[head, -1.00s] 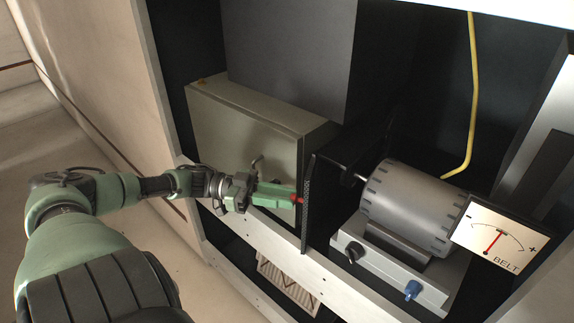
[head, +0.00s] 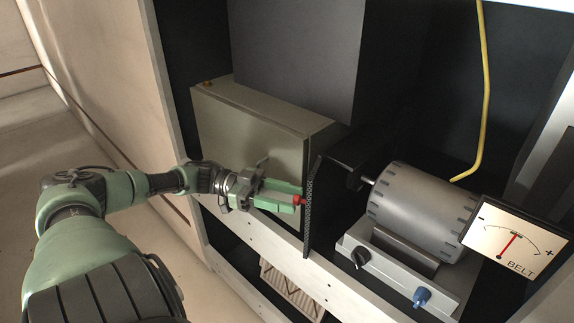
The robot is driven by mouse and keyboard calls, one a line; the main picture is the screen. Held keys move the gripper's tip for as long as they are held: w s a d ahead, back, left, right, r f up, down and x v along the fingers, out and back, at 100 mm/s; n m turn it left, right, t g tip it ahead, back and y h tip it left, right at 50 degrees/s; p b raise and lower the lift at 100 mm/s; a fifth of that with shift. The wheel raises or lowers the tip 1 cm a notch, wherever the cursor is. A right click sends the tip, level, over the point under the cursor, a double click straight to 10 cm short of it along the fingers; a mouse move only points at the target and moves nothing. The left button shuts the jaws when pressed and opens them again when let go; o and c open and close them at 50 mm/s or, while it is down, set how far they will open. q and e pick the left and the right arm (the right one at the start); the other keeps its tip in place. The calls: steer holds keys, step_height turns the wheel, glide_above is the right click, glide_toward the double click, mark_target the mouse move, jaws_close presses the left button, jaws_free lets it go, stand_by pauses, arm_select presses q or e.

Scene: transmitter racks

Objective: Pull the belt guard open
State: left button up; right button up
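The belt guard (head: 309,215) is a narrow dark mesh panel, seen nearly edge-on in the head view, between a beige box and the motor. A small red knob (head: 299,201) shows on its left side. My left gripper (head: 298,199) reaches in from the left. The belt is not clearly visible. My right gripper is not in view.
The beige box (head: 245,125) stands behind my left gripper. The grey motor (head: 415,210) sits on a base with a black knob (head: 360,258) and a blue knob (head: 421,297). A BELT gauge (head: 515,240) is at the right. A yellow cable (head: 486,90) hangs behind. A white rack rail (head: 270,238) runs below.

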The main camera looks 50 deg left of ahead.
arm_select(q)
steer(key=v, duration=0.8)
steer(key=shift+b, duration=0.45)
steer(key=shift+c, duration=0.3)
